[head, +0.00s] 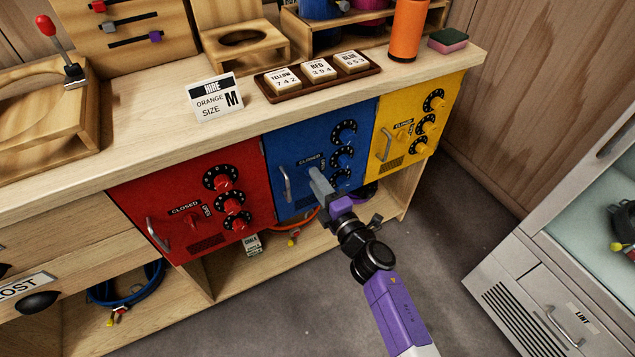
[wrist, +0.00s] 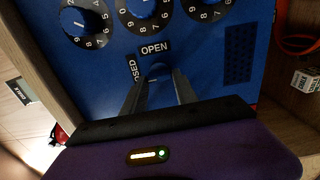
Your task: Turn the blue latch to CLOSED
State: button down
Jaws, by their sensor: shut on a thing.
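The blue locker door (head: 290,160) is set in the front of the wooden counter, between the red and yellow doors. It has a metal handle, several black-ringed blue dials and CLOSED and OPEN labels. My gripper (head: 318,180) reaches the door and hides the latch in the head view. In the wrist view, my gripper (wrist: 158,84) is shut on the blue latch (wrist: 158,70), a small blue knob between the fingertips. The OPEN label (wrist: 155,49) is just above it and the CLOSED label (wrist: 134,71) is to its left. I cannot tell which way the latch points.
The red door (head: 150,195) is to the left and the yellow door (head: 398,105) to the right, each with dials and a handle. A dark tray (head: 290,93) with number blocks lies on the counter. A white cabinet (head: 540,270) stands right; grey floor is clear between.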

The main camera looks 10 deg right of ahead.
jog(key=c, duration=1)
grip_release()
jog(key=shift+o, duration=0.2)
jog(key=p+v, duration=0.2)
jog(key=v, duration=0.6)
jog(key=shift+w, duration=0.1)
